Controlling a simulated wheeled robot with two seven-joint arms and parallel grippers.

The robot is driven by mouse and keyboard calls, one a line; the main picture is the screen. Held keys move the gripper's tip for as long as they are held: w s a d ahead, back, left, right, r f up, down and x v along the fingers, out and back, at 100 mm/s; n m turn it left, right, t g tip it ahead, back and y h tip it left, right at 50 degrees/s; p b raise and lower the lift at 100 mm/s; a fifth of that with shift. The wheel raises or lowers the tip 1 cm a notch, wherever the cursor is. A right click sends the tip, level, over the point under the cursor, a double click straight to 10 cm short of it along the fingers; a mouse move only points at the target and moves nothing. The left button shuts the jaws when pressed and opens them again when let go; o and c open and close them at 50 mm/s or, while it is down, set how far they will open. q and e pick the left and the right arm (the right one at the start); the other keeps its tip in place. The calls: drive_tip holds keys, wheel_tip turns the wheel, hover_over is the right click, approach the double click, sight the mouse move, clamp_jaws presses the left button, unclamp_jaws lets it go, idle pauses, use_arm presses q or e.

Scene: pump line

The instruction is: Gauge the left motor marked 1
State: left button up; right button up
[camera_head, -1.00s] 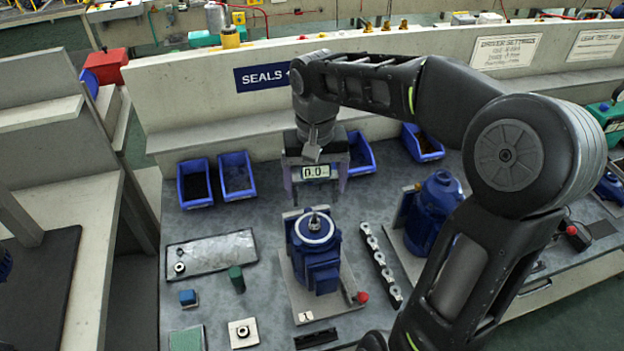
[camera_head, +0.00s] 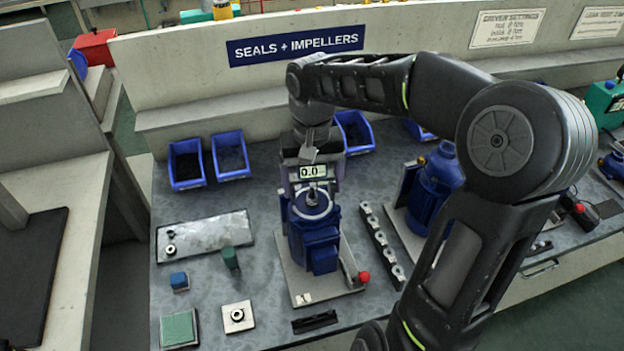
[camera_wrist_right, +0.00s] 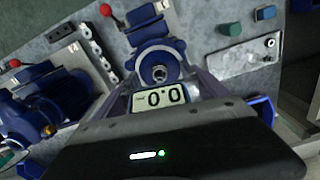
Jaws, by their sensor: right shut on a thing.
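The left motor marked 1 (camera_head: 322,250) is blue and stands upright on a pale base plate (camera_head: 300,291) with a "1" tag and a red knob. Its round top face and shaft point up; it also shows in the right wrist view (camera_wrist_right: 152,32). My right gripper (camera_head: 312,182) is over the motor, shut on a gauge (camera_head: 312,171) whose display reads 0.0. The display also shows in the right wrist view (camera_wrist_right: 158,98), just below the shaft end. Whether the gauge touches the shaft I cannot tell. My left gripper is out of view.
A second blue motor (camera_head: 434,185) stands to the right, partly behind my arm. A strip of metal parts (camera_head: 381,245) lies between the motors. Blue bins (camera_head: 186,164) line the back. A grey tray (camera_head: 215,236), green block (camera_head: 179,329) and washer plate (camera_head: 238,317) lie left.

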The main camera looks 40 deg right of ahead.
drive_tip(key=shift+f+b, duration=0.35)
drive_tip(key=shift+f, duration=0.35)
drive_tip(key=shift+f, duration=0.15)
idle(0.7)
drive_tip(key=o, duration=1.6)
drive_tip(key=shift+r+p, duration=3.3)
drive_tip(key=shift+r, duration=1.2)
